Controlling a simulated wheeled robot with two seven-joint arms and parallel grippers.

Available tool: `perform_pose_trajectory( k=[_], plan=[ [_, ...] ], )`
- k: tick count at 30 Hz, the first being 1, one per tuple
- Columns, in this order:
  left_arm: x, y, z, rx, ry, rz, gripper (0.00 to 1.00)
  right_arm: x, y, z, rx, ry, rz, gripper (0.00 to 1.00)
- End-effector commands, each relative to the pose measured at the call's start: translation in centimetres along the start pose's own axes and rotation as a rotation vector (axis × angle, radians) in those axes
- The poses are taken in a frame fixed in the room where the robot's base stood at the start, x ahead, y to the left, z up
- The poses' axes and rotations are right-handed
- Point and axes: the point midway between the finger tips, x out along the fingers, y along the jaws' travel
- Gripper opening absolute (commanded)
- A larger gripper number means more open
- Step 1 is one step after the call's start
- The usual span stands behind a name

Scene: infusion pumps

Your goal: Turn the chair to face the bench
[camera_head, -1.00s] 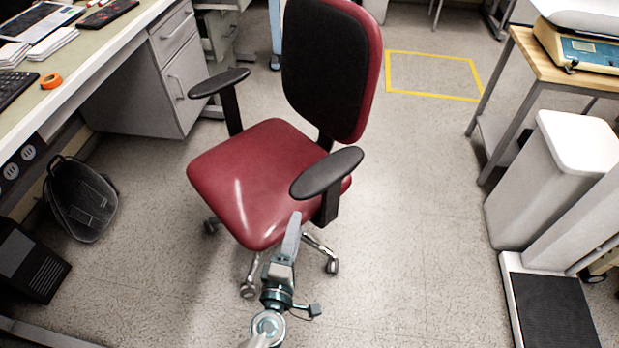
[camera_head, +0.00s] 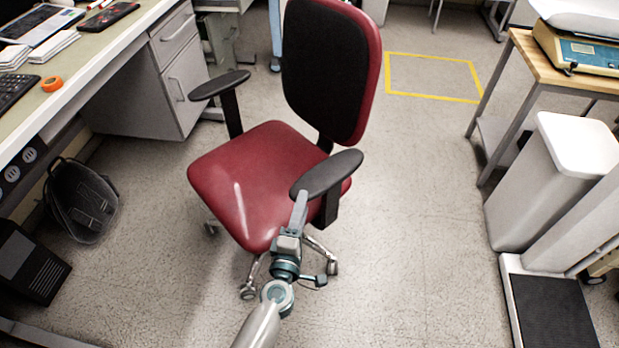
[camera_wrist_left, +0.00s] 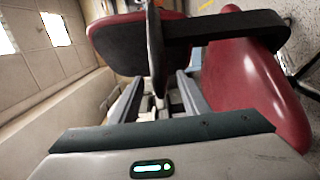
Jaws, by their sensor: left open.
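The red chair (camera_head: 240,170) stands on the floor in the middle of the head view, its seat front pointing down-left and its black-and-red backrest (camera_head: 330,70) at the upper right. Its near armrest (camera_head: 328,174) is a black pad on a post; the far armrest (camera_head: 219,84) is on the bench side. My left gripper (camera_head: 299,208) is at the near armrest, its tips just below the pad in the picture. In the left wrist view the two fingers (camera_wrist_left: 157,95) are apart, with the black armrest (camera_wrist_left: 215,35) and red seat (camera_wrist_left: 240,85) beyond. Contact cannot be told. My right gripper is not in view.
The bench (camera_head: 110,40) runs along the left with drawers below. A black backpack (camera_head: 82,200) and a dark box (camera_head: 28,262) lie under it. A white bin (camera_head: 545,185) and a scale (camera_head: 550,310) stand at right. Floor (camera_head: 420,220) right of the chair is clear.

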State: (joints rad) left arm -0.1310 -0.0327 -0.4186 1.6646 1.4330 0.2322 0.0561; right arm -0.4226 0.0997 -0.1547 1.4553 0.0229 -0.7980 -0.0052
Motion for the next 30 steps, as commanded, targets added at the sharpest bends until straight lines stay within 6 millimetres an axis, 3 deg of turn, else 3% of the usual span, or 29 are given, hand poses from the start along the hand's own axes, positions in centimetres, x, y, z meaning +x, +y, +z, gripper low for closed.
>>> perform_pose_trajectory(
  k=[6, 15, 21, 30],
  plan=[
    [4.2, 0.1, 0.0, -0.001, 0.0, 0.002, 0.42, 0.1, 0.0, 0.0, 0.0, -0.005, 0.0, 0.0],
    [8.7, -0.1, 0.0, 0.001, -0.001, 0.001, 0.42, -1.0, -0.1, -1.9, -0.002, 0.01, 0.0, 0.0],
    [10.1, 0.0, 0.1, 0.0, -0.001, 0.0, 0.42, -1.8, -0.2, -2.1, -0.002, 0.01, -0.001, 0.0],
    [10.3, 0.0, 0.0, -0.001, -0.001, 0.0, 0.42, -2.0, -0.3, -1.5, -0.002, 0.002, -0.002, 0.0]
  ],
)
